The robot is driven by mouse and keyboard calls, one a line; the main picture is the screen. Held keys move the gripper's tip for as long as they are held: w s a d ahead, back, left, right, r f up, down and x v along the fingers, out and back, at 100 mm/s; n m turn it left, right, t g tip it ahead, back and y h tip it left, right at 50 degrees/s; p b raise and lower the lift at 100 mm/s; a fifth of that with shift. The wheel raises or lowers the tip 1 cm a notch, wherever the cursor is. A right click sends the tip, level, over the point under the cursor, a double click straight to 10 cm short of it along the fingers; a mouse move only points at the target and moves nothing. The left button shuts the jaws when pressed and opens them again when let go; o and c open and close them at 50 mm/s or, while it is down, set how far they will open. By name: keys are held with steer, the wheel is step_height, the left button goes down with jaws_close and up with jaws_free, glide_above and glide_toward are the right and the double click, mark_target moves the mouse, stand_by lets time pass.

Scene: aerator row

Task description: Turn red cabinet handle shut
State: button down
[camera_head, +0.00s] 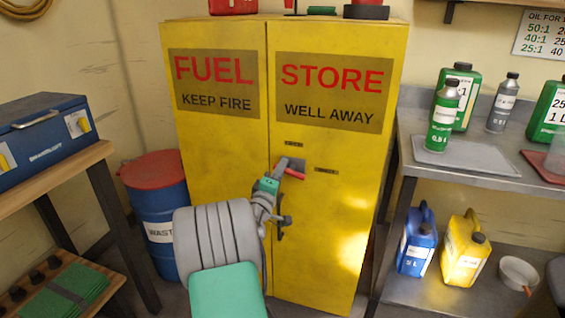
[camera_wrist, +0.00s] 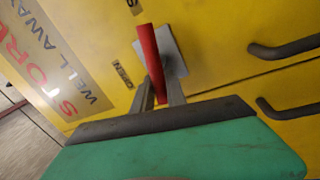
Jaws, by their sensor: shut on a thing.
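The yellow fuel cabinet (camera_head: 320,235) stands ahead, both doors closed or nearly so. Its red handle (camera_head: 295,174) sits in front of a grey plate (camera_head: 293,162) on the right door, slanting down to the right in the head view. My gripper (camera_head: 281,172) reaches it from the lower left. In the wrist view, the red handle (camera_wrist: 152,62) runs between the two grey fingers of my gripper (camera_wrist: 161,92), which are shut on it. The grey plate (camera_wrist: 174,50) shows behind. Part of the handle is hidden by the fingers in the head view.
Two dark pull handles (camera_wrist: 286,47) flank the door seam, close to my gripper. A small label (camera_head: 293,144) sits above the plate, another (camera_head: 326,170) to its right. A blue drum (camera_head: 157,213) stands left; a metal shelf (camera_head: 480,180) with bottles stands right.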

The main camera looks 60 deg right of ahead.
steer(key=shift+f+n+t+p, duration=0.2)
steer(key=shift+n+p, duration=0.25)
steer(key=shift+n, duration=0.4)
steer(key=shift+f+n+t+p, duration=0.1)
steer(key=shift+n+t+p, duration=0.3)
steer(key=shift+n, duration=0.45)
steer(key=c, duration=1.3)
jaws_free()
steer(key=shift+c, duration=0.2)
steer(key=v, duration=0.7)
steer(key=shift+a+b, duration=0.35)
steer(key=shift+a, duration=0.05)
steer(key=shift+f, duration=0.1)
